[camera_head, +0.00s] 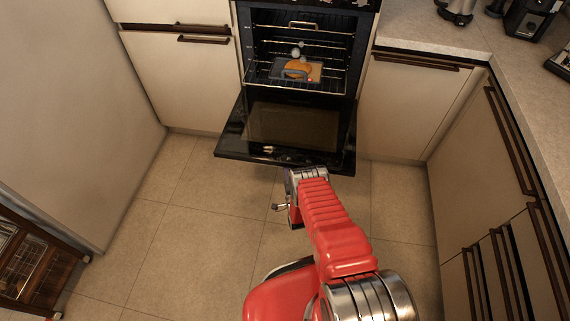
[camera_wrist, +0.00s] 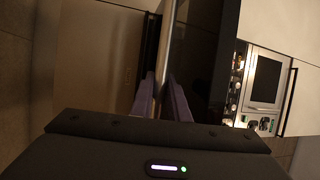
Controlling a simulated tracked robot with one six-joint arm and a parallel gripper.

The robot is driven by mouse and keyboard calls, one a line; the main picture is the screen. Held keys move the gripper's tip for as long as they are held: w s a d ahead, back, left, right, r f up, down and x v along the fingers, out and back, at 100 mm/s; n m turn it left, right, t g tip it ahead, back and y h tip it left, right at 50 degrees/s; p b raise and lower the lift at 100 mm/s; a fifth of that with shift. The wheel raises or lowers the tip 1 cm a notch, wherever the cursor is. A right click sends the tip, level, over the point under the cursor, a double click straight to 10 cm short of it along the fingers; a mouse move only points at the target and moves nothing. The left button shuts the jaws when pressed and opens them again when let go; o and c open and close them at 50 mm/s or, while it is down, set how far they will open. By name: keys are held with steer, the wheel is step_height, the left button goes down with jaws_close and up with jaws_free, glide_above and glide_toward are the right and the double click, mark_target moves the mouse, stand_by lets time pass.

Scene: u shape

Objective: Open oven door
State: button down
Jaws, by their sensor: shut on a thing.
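The black oven door (camera_head: 236,132) is swung down and out at the front of the oven (camera_head: 362,45), lying close to level, with its glass pane facing up in the head view. The red arm reaches to the door's outer edge. In the wrist view the two purple fingers of my gripper (camera_wrist: 164,92) are shut around the silver handle bar (camera_wrist: 168,45) along the dark door (camera_wrist: 205,65). In the head view the handle and fingertips are mostly hidden beneath the door's edge and my arm.
Inside the oven, a tray (camera_head: 261,70) holds food and small items on a rack. Cream cabinets (camera_head: 180,75) flank the oven, with more (camera_head: 485,175) along the right wall. A grey panel (camera_head: 75,110) stands left. The tiled floor (camera_head: 190,235) between is clear.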

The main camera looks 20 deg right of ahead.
steer(key=shift+w+a, duration=0.1)
steer(key=shift+a, duration=0.35)
steer(key=c, duration=2)
jaws_free()
steer(key=shift+o, duration=1.4)
steer(key=shift+d, duration=0.2)
steer(key=s+a+f, duration=0.1)
steer(key=s+f, duration=0.1)
steer(key=s, duration=1.1)
steer(key=shift+s+f, duration=0.25)
steer(key=shift+s, duration=0.05)
steer(key=shift+a, duration=0.1)
